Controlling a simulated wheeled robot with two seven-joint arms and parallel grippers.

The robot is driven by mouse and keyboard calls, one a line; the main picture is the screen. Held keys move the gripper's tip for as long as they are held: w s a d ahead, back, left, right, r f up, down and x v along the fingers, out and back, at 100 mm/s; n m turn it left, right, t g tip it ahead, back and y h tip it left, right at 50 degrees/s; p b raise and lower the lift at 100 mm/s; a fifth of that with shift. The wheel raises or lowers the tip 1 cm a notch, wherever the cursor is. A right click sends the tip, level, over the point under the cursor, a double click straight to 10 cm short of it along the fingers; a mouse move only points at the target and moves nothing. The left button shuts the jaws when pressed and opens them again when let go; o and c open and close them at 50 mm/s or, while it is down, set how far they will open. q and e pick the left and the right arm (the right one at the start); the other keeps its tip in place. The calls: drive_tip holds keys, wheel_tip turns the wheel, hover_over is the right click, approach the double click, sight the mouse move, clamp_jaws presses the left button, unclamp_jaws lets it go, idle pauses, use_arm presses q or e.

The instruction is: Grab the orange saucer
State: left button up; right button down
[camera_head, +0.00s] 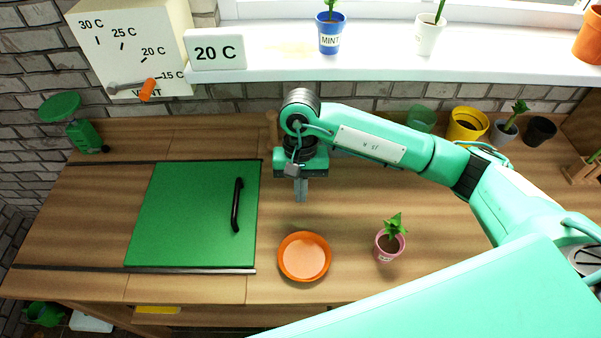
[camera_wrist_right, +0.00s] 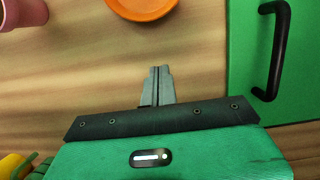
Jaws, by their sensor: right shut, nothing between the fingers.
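The orange saucer (camera_head: 305,257) lies flat on the wooden counter, just right of the green panel's front corner. Its edge also shows at the top of the right wrist view (camera_wrist_right: 143,8). My right gripper (camera_head: 301,196) points down over the counter, behind the saucer and apart from it. Its fingers (camera_wrist_right: 158,84) are shut together with nothing between them. My left gripper is not in view.
A green panel (camera_head: 180,215) with a black handle (camera_head: 237,205) lies left of the saucer. A pink pot with a plant (camera_head: 388,245) stands to its right. Several pots line the back right. A windowsill (camera_head: 380,60) runs behind. Bare counter surrounds the saucer.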

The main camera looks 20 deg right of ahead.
drive_tip(key=p+x, duration=0.1)
drive_tip(key=x, duration=0.2)
drive_tip(key=shift+s+f, duration=0.15)
drive_tip(key=shift+s+a+p, duration=0.15)
drive_tip(key=shift+s+p, duration=0.2)
drive_tip(key=shift+s, duration=0.2)
drive_tip(key=shift+s+a+p, duration=0.2)
drive_tip(key=shift+s+p, duration=0.15)
drive_tip(key=shift+s, duration=0.15)
drive_tip(key=shift+s+a+f+p, duration=0.1)
drive_tip(key=shift+s+p, duration=0.05)
drive_tip(key=shift+s, duration=0.25)
drive_tip(key=shift+s+a+p, duration=0.15)
drive_tip(key=shift+s, duration=0.2)
drive_tip(key=shift+s+d, duration=0.1)
